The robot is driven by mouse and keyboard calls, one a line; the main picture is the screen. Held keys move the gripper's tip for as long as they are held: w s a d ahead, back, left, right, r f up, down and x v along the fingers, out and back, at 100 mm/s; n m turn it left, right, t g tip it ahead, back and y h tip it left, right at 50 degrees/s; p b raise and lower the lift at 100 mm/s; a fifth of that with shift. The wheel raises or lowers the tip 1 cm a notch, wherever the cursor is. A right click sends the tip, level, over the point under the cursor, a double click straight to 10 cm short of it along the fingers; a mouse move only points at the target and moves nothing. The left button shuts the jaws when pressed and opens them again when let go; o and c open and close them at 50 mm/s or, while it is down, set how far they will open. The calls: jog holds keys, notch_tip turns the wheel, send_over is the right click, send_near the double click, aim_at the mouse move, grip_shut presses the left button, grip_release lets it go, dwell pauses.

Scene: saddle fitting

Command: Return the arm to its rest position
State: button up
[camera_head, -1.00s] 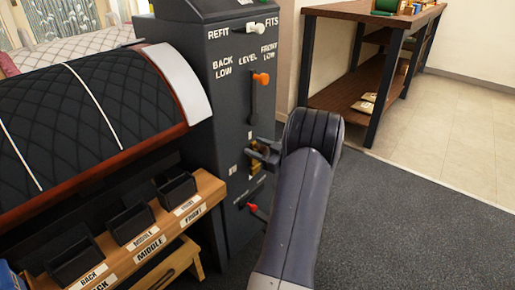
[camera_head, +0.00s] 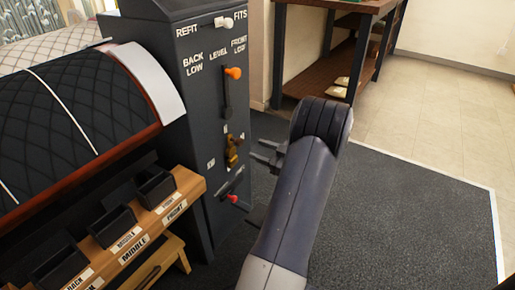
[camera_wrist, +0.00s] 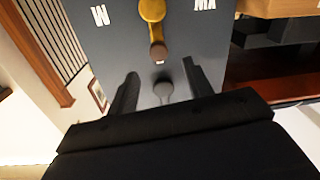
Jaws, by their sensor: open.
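My gripper (camera_head: 266,153) is open and empty in the head view, to the right of the dark control cabinet (camera_head: 200,120) and apart from its front. My arm rises from the bottom of the picture and bends down behind its rounded elbow. In the wrist view my two fingers (camera_wrist: 160,88) are spread, with the cabinet face (camera_wrist: 115,50) beyond them. A yellow lever (camera_wrist: 153,12) with a brown knob shows above and between the fingertips. The same yellow lever (camera_head: 232,150) is in the head view, with nothing gripping it.
The cabinet also carries a white-knobbed lever (camera_head: 223,22), an orange-knobbed lever (camera_head: 233,73) and a red-knobbed lever (camera_head: 233,199). The quilted saddle form (camera_head: 75,110) and a wooden bin shelf (camera_head: 190,195) stand at left. A workbench (camera_head: 310,70) stands behind. Carpet at right is clear.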

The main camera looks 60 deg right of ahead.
aim_at(242, 142)
jog(key=w+b, duration=0.1)
jog(key=w, duration=0.6)
jog(key=w+b, duration=0.1)
jog(key=w, duration=0.2)
jog(key=shift+w+a+b, duration=0.2)
jog(key=shift+a+b, duration=0.1)
jog(key=shift+a, duration=0.1)
jog(key=shift+w, duration=0.25)
jog(key=shift+d, duration=0.1)
jog(key=shift+s, duration=0.1)
